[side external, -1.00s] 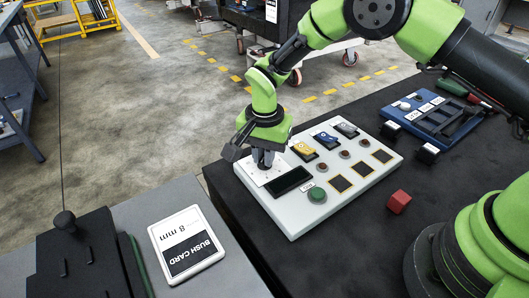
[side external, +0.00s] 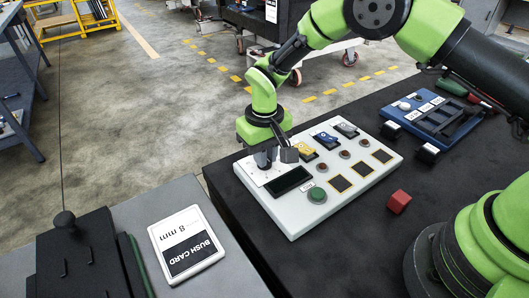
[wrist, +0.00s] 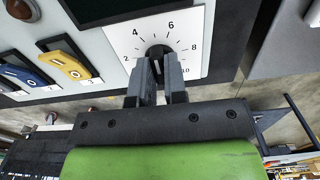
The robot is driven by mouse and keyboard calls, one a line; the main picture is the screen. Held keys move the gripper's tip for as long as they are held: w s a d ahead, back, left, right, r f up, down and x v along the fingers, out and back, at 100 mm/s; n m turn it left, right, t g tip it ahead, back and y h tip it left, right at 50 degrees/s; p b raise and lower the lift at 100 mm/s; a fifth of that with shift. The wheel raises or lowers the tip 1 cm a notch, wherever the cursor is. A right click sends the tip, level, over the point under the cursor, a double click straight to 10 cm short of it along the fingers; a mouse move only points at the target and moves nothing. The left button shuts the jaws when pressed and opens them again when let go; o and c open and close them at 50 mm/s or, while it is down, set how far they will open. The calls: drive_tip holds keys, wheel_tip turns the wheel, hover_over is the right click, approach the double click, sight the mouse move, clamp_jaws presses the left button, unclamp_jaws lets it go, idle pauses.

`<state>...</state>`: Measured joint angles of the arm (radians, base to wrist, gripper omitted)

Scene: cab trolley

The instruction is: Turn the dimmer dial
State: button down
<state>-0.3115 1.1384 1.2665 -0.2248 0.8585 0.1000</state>
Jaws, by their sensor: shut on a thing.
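The dimmer dial (wrist: 158,51) is a dark knob on a white plate (wrist: 195,18) with a printed scale; 2, 4, 6, 8 and 10 are readable in the wrist view. My gripper (wrist: 160,72) has its two fingers closed on the sides of the knob. In the side view my gripper (side external: 265,161) points down at the plate, at the far left end of the light grey control panel (side external: 290,222). There the fingers and wrist hide the knob. The direction the knob's mark points is hard to make out.
Beside the dial are a dark display (side external: 291,180), a green button (side external: 317,194), and yellow (side external: 303,150) and blue (side external: 326,139) rocker switches. A red cube (side external: 399,202) lies on the black tabletop. A white card (side external: 186,243) lies on the grey surface at the front left.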

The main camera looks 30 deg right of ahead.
drive_tip(key=n, duration=0.5)
drive_tip(key=shift+n, duration=0.3)
drive_tip(key=n, duration=0.5)
drive_tip(key=shift+n, duration=0.3)
drive_tip(key=c, duration=1.2)
unclamp_jaws()
drive_tip(key=shift+o, duration=0.2)
drive_tip(key=shift+r, duration=0.1)
wheel_tip(320, 180, up, 9)
drive_tip(key=shift+r, duration=0.45)
